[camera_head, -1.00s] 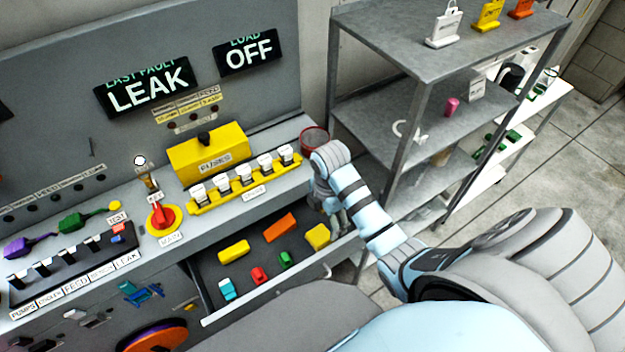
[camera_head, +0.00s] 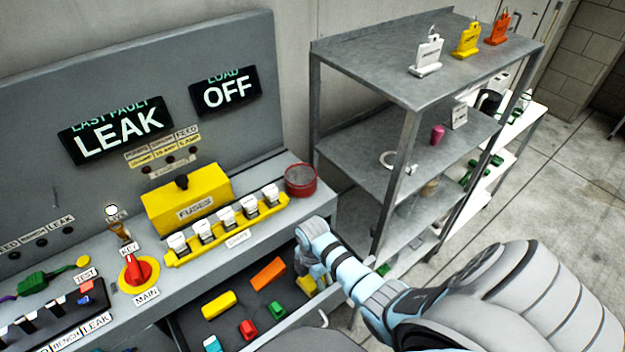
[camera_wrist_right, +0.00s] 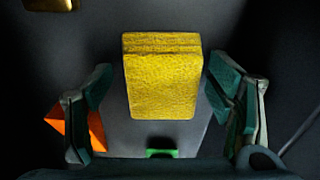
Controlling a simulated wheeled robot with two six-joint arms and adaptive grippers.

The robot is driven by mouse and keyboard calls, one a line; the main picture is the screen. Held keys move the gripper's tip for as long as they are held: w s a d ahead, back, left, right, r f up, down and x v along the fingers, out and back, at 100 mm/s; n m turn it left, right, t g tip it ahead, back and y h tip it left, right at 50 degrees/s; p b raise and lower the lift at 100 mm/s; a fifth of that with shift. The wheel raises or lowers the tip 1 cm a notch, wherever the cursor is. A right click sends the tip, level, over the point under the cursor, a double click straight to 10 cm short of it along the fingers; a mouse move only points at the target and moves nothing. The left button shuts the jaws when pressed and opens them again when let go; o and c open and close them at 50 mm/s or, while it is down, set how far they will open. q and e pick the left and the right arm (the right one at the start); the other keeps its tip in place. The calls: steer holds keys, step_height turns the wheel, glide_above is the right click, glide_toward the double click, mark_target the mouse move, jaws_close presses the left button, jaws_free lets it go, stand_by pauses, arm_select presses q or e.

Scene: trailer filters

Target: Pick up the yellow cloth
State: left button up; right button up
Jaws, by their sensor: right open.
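The yellow cloth (camera_wrist_right: 162,80) is a thick, folded block lying in the open drawer (camera_head: 232,318). In the right wrist view it is between the two spread fingers of my right gripper (camera_wrist_right: 162,108), with a visible gap on each side. In the head view the cloth (camera_head: 303,286) is partly hidden behind my right gripper (camera_head: 311,272), which reaches down over the drawer's right end. The right gripper is open and holds nothing. My left gripper is not in view.
The drawer also holds an orange block (camera_head: 268,273), a yellow block (camera_head: 218,305), a red piece (camera_head: 248,329) and a green piece (camera_head: 277,311). A control bench with a yellow fuse box (camera_head: 187,205) stands above. A metal shelf (camera_head: 440,60) is at right.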

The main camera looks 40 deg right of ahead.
steer(key=shift+s+r, duration=0.1)
steer(key=shift+r, duration=0.1)
steer(key=shift+c, duration=0.7)
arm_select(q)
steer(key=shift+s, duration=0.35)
arm_select(e)
steer(key=c, duration=1.1)
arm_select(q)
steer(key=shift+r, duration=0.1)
